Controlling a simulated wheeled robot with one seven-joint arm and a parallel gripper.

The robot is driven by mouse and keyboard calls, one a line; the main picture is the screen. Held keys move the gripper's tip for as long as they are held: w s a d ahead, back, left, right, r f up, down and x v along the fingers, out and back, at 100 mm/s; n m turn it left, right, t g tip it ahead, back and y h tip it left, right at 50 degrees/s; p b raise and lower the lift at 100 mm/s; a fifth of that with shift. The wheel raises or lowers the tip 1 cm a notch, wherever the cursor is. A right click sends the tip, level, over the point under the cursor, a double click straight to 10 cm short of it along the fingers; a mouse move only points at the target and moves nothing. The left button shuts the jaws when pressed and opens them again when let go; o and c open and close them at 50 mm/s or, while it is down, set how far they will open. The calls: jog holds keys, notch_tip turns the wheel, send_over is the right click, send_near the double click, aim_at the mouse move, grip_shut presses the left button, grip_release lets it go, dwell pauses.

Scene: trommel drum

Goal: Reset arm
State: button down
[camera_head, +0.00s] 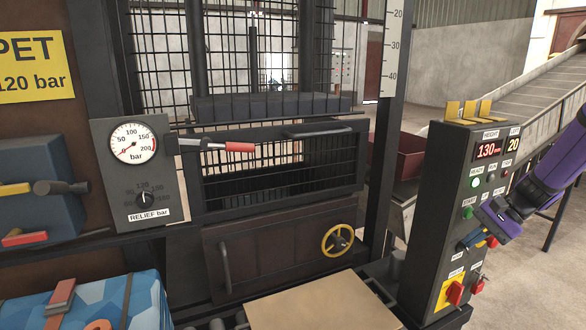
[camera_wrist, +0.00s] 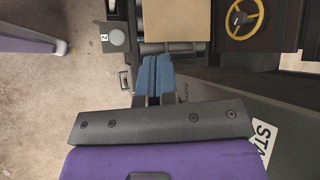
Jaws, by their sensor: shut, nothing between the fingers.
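My purple arm comes in from the right edge of the head view. My gripper (camera_head: 468,242) is in front of the control panel (camera_head: 440,215), low on its face near a red knob. I cannot tell whether it touches the panel. In the wrist view my gripper (camera_wrist: 153,62) shows two blue fingers side by side, shut and empty. Part of the panel's lower face is hidden behind the gripper.
A press with a yellow handwheel (camera_head: 337,240), a red-handled lever (camera_head: 238,146) and a pressure gauge (camera_head: 133,143) stands left. A tan board (camera_head: 320,305) lies in front. Bare floor (camera_wrist: 50,110) shows left in the wrist view.

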jog(key=s+a+r+n+h, duration=0.55)
jog(key=s+a+r, duration=0.5)
jog(key=r, duration=0.35)
jog(key=s+a+r+n+t+h, duration=0.1)
jog(key=s+r+n+t, duration=0.1)
jog(key=s, duration=0.5)
jog(key=s+a+r+n+t+h, duration=0.1)
jog(key=s+r+n+t+h, duration=0.1)
jog(key=s, duration=0.6)
jog(key=shift+s+r+n, duration=0.15)
jog(key=shift+r+n, duration=0.3)
jog(key=shift+r, duration=0.1)
